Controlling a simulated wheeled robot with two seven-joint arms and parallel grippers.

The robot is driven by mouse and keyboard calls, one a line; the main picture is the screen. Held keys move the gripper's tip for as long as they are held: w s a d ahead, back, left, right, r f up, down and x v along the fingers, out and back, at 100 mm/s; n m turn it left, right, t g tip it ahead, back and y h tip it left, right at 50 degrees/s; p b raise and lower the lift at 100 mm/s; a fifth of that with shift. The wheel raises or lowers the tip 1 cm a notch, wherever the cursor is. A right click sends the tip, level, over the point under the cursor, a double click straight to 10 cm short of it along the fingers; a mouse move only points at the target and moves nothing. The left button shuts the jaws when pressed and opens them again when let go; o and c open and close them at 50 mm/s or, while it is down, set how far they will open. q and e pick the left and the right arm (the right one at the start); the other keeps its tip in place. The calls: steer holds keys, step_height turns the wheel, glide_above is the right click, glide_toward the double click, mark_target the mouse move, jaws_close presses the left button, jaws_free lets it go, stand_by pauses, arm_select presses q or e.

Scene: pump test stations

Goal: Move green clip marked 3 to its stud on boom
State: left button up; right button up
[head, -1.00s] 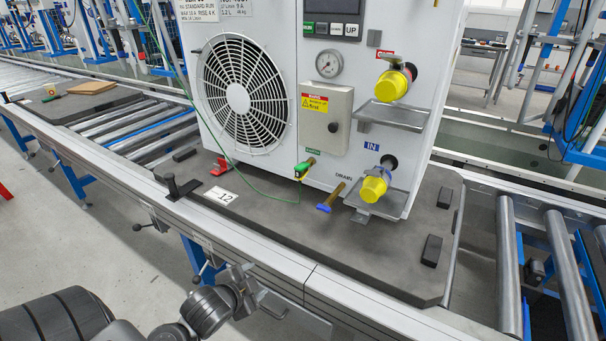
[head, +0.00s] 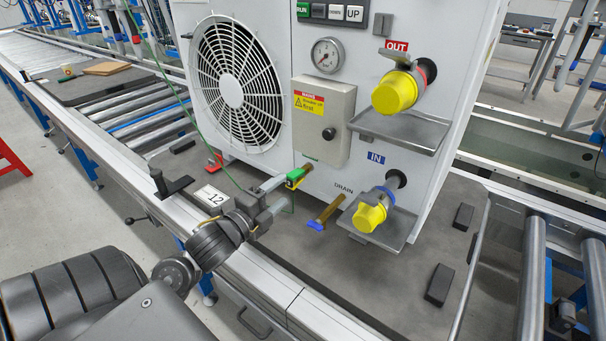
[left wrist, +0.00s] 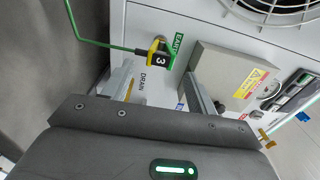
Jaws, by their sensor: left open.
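The green clip marked 3 (head: 296,177) is on the low front of the white pump cabinet (head: 280,45), on a brass fitting beside a green label. In the left wrist view the clip (left wrist: 161,59) shows a black face with a white 3, a yellow part and a green cable. My left gripper (head: 282,193) is open and empty just in front of the clip. In the left wrist view its fingertips (left wrist: 158,72) lie to either side of the clip, with gaps. I cannot make out the boom or its stud. My right gripper is not in view.
The blue-handled DRAIN valve (head: 316,224) is close right of the clip. Two yellow-capped ports (head: 394,93) (head: 369,217) with metal trays stick out further right. A grey box (head: 322,120) sits above. The green cable (head: 166,82) runs up to the left.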

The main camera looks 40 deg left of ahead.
mark_target(297, 176)
arm_select(q)
steer(key=shift+s+a, duration=0.2)
steer(key=shift+s, duration=0.1)
steer(key=w, duration=0.7)
steer(key=shift+w+a, duration=0.1)
steer(key=shift+w, duration=0.95)
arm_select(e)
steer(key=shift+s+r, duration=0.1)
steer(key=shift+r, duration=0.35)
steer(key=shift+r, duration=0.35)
arm_select(q)
jaws_close()
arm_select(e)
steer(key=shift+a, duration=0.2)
arm_select(q)
steer(key=shift+s, duration=0.15)
steer(key=shift+s+p, duration=0.6)
steer(key=shift+s, duration=2.25)
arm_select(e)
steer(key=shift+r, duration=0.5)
